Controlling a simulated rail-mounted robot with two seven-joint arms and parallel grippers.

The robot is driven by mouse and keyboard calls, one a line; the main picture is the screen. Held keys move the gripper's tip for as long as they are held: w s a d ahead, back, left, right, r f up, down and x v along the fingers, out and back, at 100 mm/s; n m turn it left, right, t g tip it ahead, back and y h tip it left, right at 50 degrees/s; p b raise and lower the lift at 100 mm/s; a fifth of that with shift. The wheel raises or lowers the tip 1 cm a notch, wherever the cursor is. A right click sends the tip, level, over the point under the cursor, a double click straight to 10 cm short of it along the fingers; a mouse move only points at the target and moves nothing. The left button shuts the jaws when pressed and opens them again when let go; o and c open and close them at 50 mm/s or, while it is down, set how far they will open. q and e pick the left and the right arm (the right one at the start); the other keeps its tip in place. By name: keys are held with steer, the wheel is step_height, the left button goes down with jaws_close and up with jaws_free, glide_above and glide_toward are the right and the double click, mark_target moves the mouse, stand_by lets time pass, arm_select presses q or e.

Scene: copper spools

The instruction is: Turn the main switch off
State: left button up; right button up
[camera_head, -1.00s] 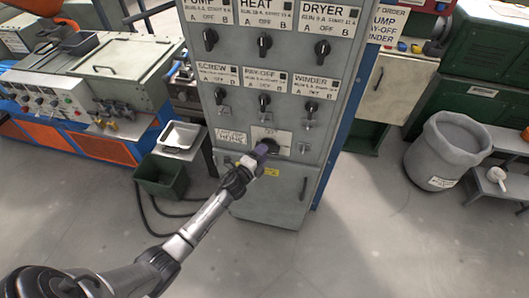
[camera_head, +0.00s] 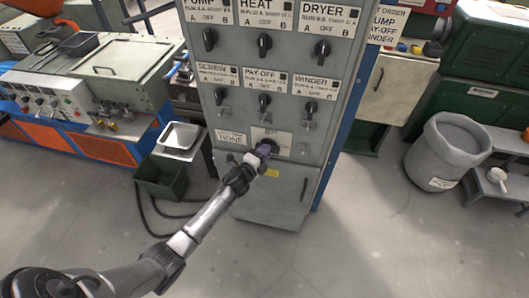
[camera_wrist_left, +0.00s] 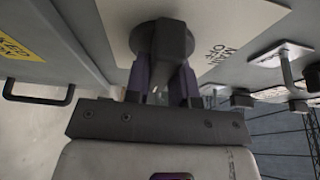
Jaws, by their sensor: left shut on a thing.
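The main switch is a dark rotary knob on a round base on a pale plate (camera_head: 284,139), low on the grey control cabinet. In the left wrist view the knob (camera_wrist_left: 160,38) shows close up, with its grip between my fingers. The plate (camera_wrist_left: 225,18) carries lettering that appears to read MAIN and OFF, seen tilted. My left gripper (camera_head: 265,150) reaches the switch from below left. In the wrist view its two purple-grey fingers (camera_wrist_left: 163,82) are shut on the knob, one on each side. The gripper hides most of the switch in the head view. My right gripper is not in view.
Several labelled rotary switches (camera_head: 264,102) sit above on the cabinet (camera_head: 285,205). A cabinet door handle (camera_head: 304,189) is below right. A dark green bin (camera_head: 161,178) and a white tray (camera_head: 180,136) stand left. A grey barrel (camera_head: 446,152) stands right. The floor in front is clear.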

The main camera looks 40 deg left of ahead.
arm_select(q)
jaws_close()
steer(key=n+y+b, duration=0.3)
steer(key=n, duration=0.4)
steer(key=n+t+y+b, duration=0.1)
steer(key=n+y+b, duration=0.1)
steer(key=n, duration=0.5)
steer(key=n+t+y+b, duration=0.1)
steer(key=n+y+b, duration=0.2)
steer(key=n, duration=0.5)
steer(key=shift+w+d+f+y+b, duration=0.15)
steer(key=shift+d+f+y+b, duration=0.2)
steer(key=shift+b, duration=0.25)
steer(key=shift+n, duration=0.4)
steer(key=o, duration=0.8)
jaws_free()
steer(key=shift+c, duration=0.2)
